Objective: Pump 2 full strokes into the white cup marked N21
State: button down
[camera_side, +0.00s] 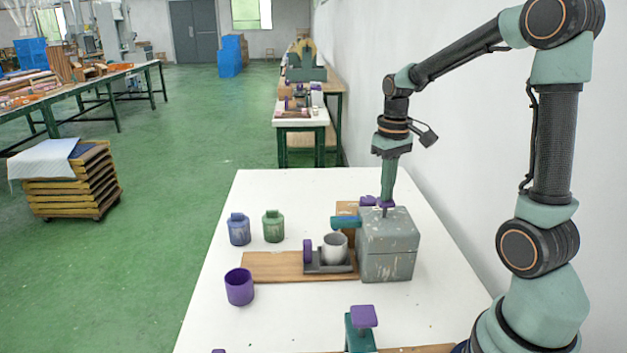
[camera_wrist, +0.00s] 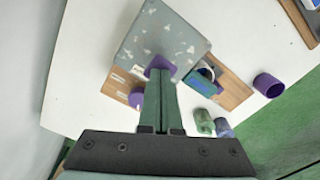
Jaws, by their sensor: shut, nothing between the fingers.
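My gripper (camera_side: 388,200) is shut and empty, pointing down over the grey pump box (camera_side: 390,262). Its tips appear to meet the purple pump head (camera_side: 379,204) on top; the wrist view also shows this head (camera_wrist: 160,65) at the fingertips (camera_wrist: 160,76). I cannot tell whether they press on it. A pale cup (camera_side: 335,249) stands upright in a dark holder (camera_side: 328,268) below the box's teal spout (camera_side: 345,222). Its rim also shows in the wrist view (camera_wrist: 208,71), partly hidden by the spout (camera_wrist: 200,83). No N21 mark is readable.
A purple cup (camera_side: 239,288) stands at front left. Blue (camera_side: 239,230) and green (camera_side: 273,227) jars stand behind it. A teal stand with purple top (camera_side: 363,318) is in front.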

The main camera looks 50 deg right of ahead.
jog(key=shift+f, duration=1.45)
jog(key=shift+r, duration=2.35)
jog(key=shift+r, duration=0.1)
jog(key=shift+r, duration=2.4)
